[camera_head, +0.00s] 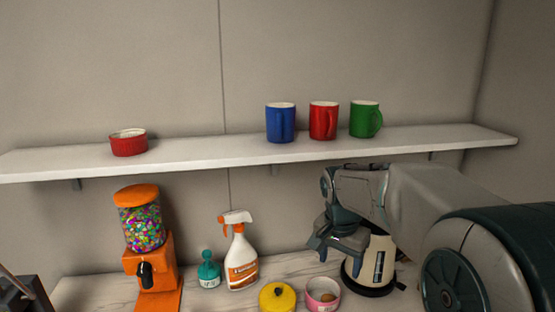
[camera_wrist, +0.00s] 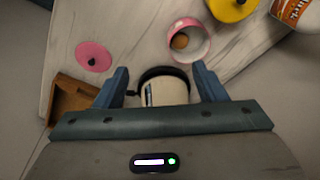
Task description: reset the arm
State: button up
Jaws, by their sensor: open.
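My gripper (camera_head: 335,240) hangs below the shelf at the right, over the back of the counter. In the wrist view its two fingers (camera_wrist: 162,78) are spread wide. A cream container (camera_head: 378,260) with a black base stands just right of and behind the gripper in the head view. In the wrist view this container (camera_wrist: 168,92) shows between and beyond the fingers, with a black rim. I see no finger pressed on it, and the depth between them is hard to tell. My arm comes in from the right and hides part of the counter.
A white shelf (camera_head: 200,155) above holds a red ramekin (camera_head: 129,143) and blue (camera_head: 280,123), red (camera_head: 323,121) and green (camera_head: 364,119) mugs. The counter holds a candy dispenser (camera_head: 150,250), spray bottle (camera_head: 241,262), teal bottle (camera_head: 208,271), yellow pot (camera_head: 277,298), pink bowl (camera_head: 322,292) and pink lid (camera_wrist: 94,56).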

jog(key=s+d+f+n+t+y, duration=0.1)
jog(key=s+n, duration=0.7)
jog(key=s, duration=1.2)
jog(key=shift+f+t, duration=0.3)
jog(key=shift+f, duration=0.5)
jog(key=shift+c, duration=0.2)
